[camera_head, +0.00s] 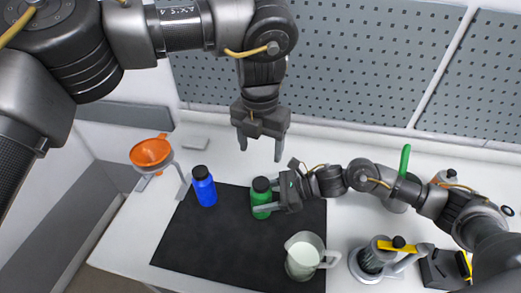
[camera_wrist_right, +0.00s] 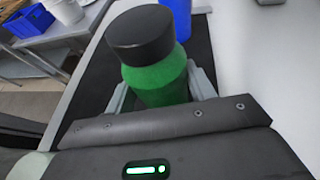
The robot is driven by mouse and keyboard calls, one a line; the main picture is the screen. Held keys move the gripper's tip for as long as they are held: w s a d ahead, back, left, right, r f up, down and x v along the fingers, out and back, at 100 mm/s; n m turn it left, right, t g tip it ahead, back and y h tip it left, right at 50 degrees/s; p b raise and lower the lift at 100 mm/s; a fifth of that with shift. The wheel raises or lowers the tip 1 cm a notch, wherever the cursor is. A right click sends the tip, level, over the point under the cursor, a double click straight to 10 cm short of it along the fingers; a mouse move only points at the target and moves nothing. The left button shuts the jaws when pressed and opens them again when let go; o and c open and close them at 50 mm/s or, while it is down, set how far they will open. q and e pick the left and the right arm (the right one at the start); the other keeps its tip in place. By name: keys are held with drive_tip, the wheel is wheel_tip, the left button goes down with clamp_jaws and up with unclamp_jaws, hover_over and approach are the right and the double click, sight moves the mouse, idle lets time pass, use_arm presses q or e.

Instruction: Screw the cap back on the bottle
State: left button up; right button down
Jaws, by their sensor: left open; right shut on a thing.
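A green bottle (camera_head: 261,198) with a black cap (camera_head: 261,185) stands upright on the black mat (camera_head: 215,245). My right gripper (camera_head: 265,203) is shut on the green bottle's body from the right. The right wrist view shows the green bottle (camera_wrist_right: 160,82) between the fingers and its black cap (camera_wrist_right: 140,36) on top; I cannot tell how tight it is. My left gripper (camera_head: 261,150) is open and empty, above and behind the green bottle. A blue bottle (camera_head: 204,191) with a black cap (camera_head: 200,172) stands on the mat to the left.
A clear pitcher (camera_head: 302,257) stands at the mat's front right. An orange funnel (camera_head: 150,151) sits in a grey stand at the left. A grey canister (camera_head: 372,259) with a yellow-handled part stands at the right. A pegboard (camera_head: 340,60) closes off the back.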

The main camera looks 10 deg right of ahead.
drive_tip(key=shift+c, duration=2.2)
unclamp_jaws()
use_arm(q)
drive_tip(key=shift+f, duration=0.1)
use_arm(e)
drive_tip(key=shift+s+d, duration=0.1)
drive_tip(key=shift+d, duration=0.3)
use_arm(q)
wheel_tip(320, 180, down, 4)
drive_tip(key=b, duration=0.4)
drive_tip(key=shift+f, duration=0.15)
drive_tip(key=shift+f+b, duration=0.15)
drive_tip(key=shift+b, duration=0.2)
use_arm(e)
drive_tip(key=v, duration=1)
drive_tip(key=shift+r, duration=0.25)
drive_tip(key=shift+a, duration=0.1)
